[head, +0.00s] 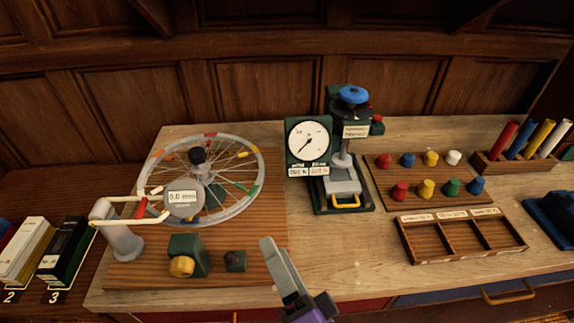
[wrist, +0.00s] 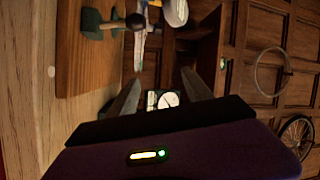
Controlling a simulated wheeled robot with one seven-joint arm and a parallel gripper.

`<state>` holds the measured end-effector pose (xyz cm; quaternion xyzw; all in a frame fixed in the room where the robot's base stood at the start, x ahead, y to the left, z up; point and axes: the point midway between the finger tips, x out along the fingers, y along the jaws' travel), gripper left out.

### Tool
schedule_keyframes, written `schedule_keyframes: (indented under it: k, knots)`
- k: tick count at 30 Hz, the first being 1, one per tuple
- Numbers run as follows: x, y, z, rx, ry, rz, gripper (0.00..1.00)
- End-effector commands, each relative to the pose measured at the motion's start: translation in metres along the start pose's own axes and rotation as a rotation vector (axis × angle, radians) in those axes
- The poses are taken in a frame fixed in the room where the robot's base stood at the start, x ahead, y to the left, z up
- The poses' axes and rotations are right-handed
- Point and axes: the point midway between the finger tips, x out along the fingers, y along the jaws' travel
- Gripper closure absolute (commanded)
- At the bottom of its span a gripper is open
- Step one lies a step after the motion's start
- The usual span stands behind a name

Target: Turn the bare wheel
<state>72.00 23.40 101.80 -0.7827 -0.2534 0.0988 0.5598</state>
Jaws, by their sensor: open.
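The bare wheel (head: 258,172) lies flat on a wooden board at the left of the bench in the head view. It has a pale rim without a tyre, thin spokes with coloured tags, and a dark hub. A round gauge (head: 184,204) reading 0.0 mm sits over its near side and hides part of it. My gripper (head: 273,245) is open and empty, to the right of and nearer than the wheel, clear of it. In the wrist view the open fingers (wrist: 160,92) have nothing between them; a pale strip at the top may be the rim, but I cannot tell.
A grey post with a cream arm (head: 120,240) stands left of the wheel. A green block with a yellow knob (head: 184,258) and a small dark block (head: 235,261) sit on the near board. A green dial stand (head: 308,145) is to the right, beyond my gripper.

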Motion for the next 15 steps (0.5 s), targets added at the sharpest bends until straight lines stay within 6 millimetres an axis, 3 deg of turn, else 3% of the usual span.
schedule_keyframes:
  k: [7,10,15]
  knots:
    - [0.000,-0.002,-0.002,-0.065,0.008,-0.007,0.41]
    - [-0.001,-0.015,-0.011,-0.189,0.039,-0.038,0.41]
    - [-0.041,-0.011,-0.029,-0.465,0.097,-0.003,0.41]
